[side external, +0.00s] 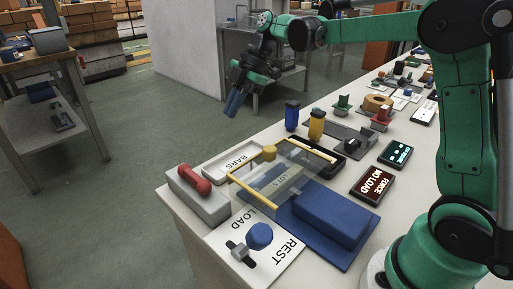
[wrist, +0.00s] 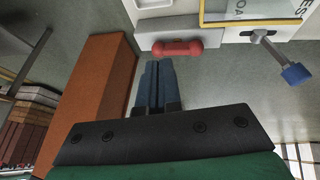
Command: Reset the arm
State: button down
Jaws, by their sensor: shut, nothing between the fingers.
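My gripper (side external: 234,103) is at the upper middle of the side external view. It hangs over open floor beyond the far edge of the bench, tilted downward, with its blue fingers together and empty. In the wrist view my gripper (wrist: 152,66) also shows, its two blue fingers side by side with nothing between them. It touches nothing that I can see. My green arm reaches over the bench from the right.
The white bench (side external: 180,214) holds a red handle (side external: 194,181) on a grey block, a clear yellow-edged box (side external: 262,184), a blue block (side external: 330,213), a blue knob (side external: 259,236), and blue (side external: 292,116) and yellow (side external: 317,125) cylinders. Floor (side external: 150,120) left of the bench is clear.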

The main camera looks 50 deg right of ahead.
jog(key=s+f+m+t+h, duration=0.1)
jog(key=s+m, duration=0.3)
jog(key=m, duration=0.1)
jog(key=s+a+m+t+h, duration=0.1)
jog(key=s+m+h, duration=0.1)
jog(key=s+m, duration=0.3)
jog(key=s+f+m+t+h, duration=0.1)
jog(key=s+m+t, duration=0.1)
jog(key=s+m, duration=0.3)
jog(key=shift+s+a+f+m+h, duration=0.15)
jog(key=shift+a+f+m+h, duration=0.05)
jog(key=shift+m, duration=0.3)
jog(key=shift+s+a+f+m+h, duration=0.1)
jog(key=shift+a+f+m+h, duration=0.1)
jog(key=shift+m, duration=0.3)
jog(key=shift+s+d+f+m+t, duration=0.1)
jog(key=shift+s+f+m+t, duration=0.1)
jog(key=shift+s+m+t, duration=0.15)
jog(key=shift+w, duration=0.1)
